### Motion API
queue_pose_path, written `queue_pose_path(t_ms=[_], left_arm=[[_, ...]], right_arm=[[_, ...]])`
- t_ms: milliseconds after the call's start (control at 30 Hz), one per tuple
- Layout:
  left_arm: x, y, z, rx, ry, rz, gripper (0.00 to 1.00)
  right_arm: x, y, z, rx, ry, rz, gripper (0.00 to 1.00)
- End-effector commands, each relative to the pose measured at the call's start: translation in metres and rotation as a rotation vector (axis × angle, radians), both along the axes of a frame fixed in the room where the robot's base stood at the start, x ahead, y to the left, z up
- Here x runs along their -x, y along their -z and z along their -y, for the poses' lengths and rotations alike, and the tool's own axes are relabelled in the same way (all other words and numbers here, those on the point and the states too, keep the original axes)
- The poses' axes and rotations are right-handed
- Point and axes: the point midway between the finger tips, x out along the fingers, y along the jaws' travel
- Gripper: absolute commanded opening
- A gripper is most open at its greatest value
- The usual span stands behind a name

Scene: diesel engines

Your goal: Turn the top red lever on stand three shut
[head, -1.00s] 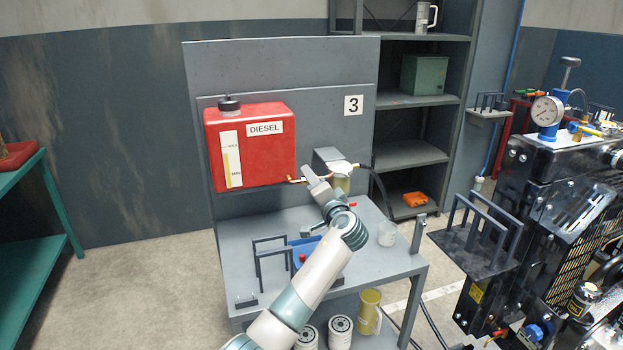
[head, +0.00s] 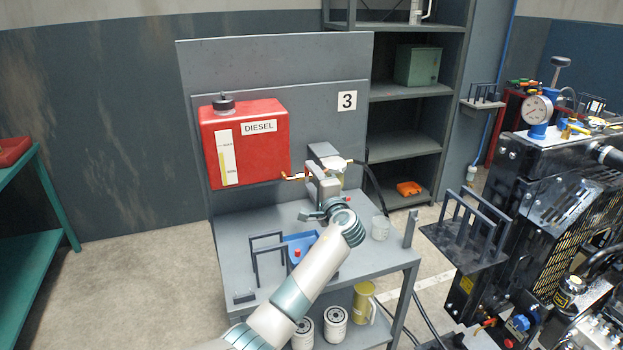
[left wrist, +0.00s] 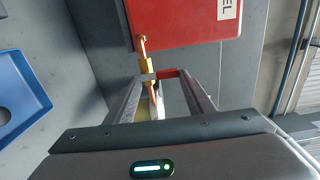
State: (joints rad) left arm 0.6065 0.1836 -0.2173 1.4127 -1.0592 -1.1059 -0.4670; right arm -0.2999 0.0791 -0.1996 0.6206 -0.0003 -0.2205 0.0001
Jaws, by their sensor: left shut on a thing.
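Stand three (head: 235,230) is a grey bench with a back panel and a "3" label (head: 347,101). A red diesel tank (head: 250,148) hangs on the panel, with a brass fitting (head: 292,177) on its right side. My left gripper (head: 316,171) is at the line just right of this fitting. In the left wrist view the gripper (left wrist: 162,80) has its fingers around the red lever (left wrist: 168,73), beside the brass valve below the tank. The fingers hide part of the lever. My right gripper is not in view.
On the bench are a blue tray (head: 300,243), a dark rack (head: 268,260) and a clear cup (head: 380,228). Filters (head: 336,324) and a yellow jug (head: 363,300) stand on its lower shelf. A black engine (head: 545,200) is at the right.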

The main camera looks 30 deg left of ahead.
Motion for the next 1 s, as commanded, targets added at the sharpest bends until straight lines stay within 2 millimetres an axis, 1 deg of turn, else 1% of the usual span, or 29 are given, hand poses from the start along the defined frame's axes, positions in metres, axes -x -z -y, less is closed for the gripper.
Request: queue_pose_path(t_ms=[200,233,267,300,600,733,867,1000], left_arm=[[0.0,0.0,0.001,-0.003,0.002,0.0,0.26],[0.0,0.0,0.001,-0.003,0.002,0.0,0.56],[0.0,0.0,0.001,-0.003,0.002,0.0,0.63],[0.0,0.0,0.001,-0.003,0.002,0.0,0.67],[0.0,0.0,0.001,-0.001,0.001,0.0,0.67],[0.002,0.001,0.004,-0.001,0.002,-0.001,0.67],[0.009,0.002,0.012,0.001,0.003,0.001,0.67],[0.021,0.003,0.025,0.002,0.003,0.002,0.67]], right_arm=[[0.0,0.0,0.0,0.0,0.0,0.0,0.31],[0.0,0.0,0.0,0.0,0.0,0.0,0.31],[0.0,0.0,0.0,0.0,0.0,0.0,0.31],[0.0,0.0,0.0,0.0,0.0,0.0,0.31],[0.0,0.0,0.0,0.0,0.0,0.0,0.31],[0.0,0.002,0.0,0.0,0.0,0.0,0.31],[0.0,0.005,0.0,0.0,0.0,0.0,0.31],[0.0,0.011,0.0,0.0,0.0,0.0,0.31]])
